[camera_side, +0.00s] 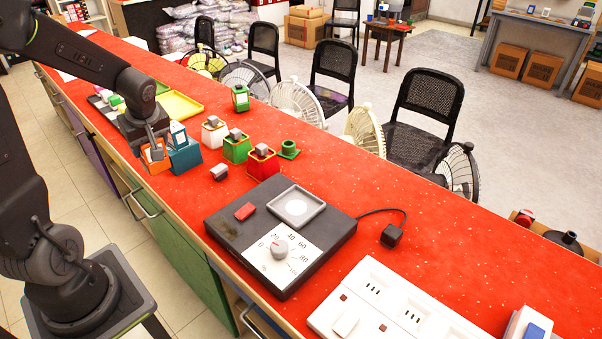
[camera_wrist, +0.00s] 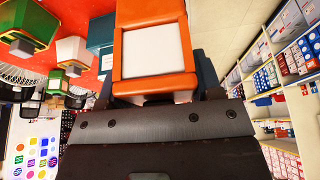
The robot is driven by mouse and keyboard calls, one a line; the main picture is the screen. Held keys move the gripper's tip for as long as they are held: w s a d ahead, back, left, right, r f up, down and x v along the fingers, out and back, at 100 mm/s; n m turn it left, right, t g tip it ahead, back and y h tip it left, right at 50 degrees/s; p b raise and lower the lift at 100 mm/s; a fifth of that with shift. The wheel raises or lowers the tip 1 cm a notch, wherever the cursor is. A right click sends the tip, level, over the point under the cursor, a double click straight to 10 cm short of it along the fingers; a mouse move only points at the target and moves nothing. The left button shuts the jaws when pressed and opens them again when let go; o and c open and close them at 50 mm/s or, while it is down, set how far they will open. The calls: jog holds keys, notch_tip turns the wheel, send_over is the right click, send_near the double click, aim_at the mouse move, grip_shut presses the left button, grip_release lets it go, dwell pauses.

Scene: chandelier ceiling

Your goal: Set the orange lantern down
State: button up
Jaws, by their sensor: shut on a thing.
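The orange lantern (camera_side: 155,165) is at the left, by the front edge of the red counter (camera_side: 330,210). My gripper (camera_side: 155,147) is shut on it from above and hides part of it. In the wrist view the orange frame and white panel of the lantern (camera_wrist: 155,52) fill the top middle, and my gripper (camera_wrist: 155,98) is just below. The lantern looks upright, close beside a teal lantern (camera_side: 185,158). I cannot tell whether its base touches the counter.
White (camera_side: 214,135), green (camera_side: 237,150) and red (camera_side: 263,166) lanterns stand to the right of the teal one. A yellow tray (camera_side: 182,105) lies behind. A black dial box (camera_side: 235,228) and a white socket strip (camera_side: 385,305) occupy the right.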

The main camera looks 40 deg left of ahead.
jog(key=w+d+m+t+h, duration=0.1)
jog(key=w+d+m, duration=0.35)
jog(key=w, duration=0.55)
jog(key=w+d+m+t+h, duration=0.15)
jog(key=w+d+m, duration=0.35)
jog(key=w, duration=0.5)
jog(key=w+d+m+t, duration=0.25)
jog(key=w+d, duration=0.35)
jog(key=w, duration=0.5)
jog(key=shift+m+g, duration=0.5)
jog(key=shift+w+d+f, duration=0.85)
jog(key=shift+d+f, duration=0.95)
jog(key=shift+w+d+f, duration=0.85)
jog(key=shift+d+f, duration=0.95)
jog(key=shift+d, duration=0.05)
jog(key=shift+w+d+f, duration=0.85)
jog(key=shift+d+f, duration=0.95)
jog(key=shift+f, duration=0.15)
jog(key=o, duration=1.2)
jog(key=shift+f, duration=0.1)
jog(key=v, duration=1.2)
jog(key=shift+r, duration=0.3)
